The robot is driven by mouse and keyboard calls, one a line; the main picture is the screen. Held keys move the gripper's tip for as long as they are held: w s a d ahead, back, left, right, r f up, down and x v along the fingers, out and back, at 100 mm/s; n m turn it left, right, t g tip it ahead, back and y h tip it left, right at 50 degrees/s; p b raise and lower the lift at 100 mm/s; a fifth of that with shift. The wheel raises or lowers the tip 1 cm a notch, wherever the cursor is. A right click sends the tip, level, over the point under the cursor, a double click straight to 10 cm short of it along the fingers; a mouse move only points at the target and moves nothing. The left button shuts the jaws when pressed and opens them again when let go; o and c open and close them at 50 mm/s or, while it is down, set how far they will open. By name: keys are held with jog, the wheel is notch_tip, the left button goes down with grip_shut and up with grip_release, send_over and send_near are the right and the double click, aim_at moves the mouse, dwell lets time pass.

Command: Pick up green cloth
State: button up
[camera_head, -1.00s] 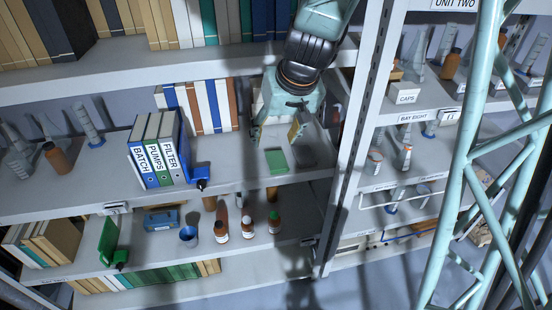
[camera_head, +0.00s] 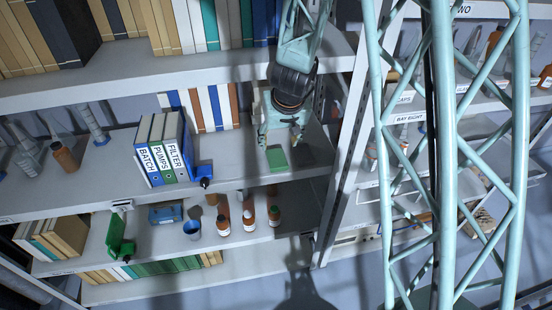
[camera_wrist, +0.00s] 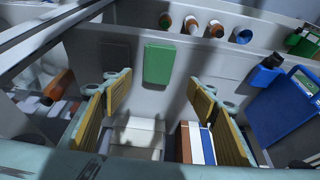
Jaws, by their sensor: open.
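The green cloth (camera_head: 277,157) is a small flat rectangle on the middle shelf, near its front edge. In the wrist view the cloth (camera_wrist: 159,63) lies ahead of my fingers, roughly midway between them in the picture. My gripper (camera_head: 282,134) is above the shelf, just behind the cloth in the head view. In the wrist view my gripper (camera_wrist: 160,95) shows two yellow-padded fingers spread wide with nothing between them. The cloth is apart from both fingers.
A dark flat rectangle (camera_wrist: 116,56) lies beside the cloth. Binders (camera_head: 162,148) with a blue clamp-like object (camera_head: 204,174) stand to the left. Upright books (camera_head: 212,106) stand behind. Brown bottles (camera_head: 248,216) and a blue cup (camera_head: 192,230) are on the shelf below. A shelf post (camera_head: 335,190) stands to the right.

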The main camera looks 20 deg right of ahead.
jog(key=shift+f, duration=0.2)
dwell(0.3)
jog(key=b, duration=0.3)
send_near(276, 158)
jog(key=shift+s+a+f, duration=0.1)
jog(key=shift+f, duration=0.15)
jog(key=shift+b+x, duration=1.1)
jog(key=shift+x, duration=0.5)
jog(key=shift+b+x, duration=1.5)
jog(key=shift+x, duration=1.05)
jog(key=c, duration=0.9)
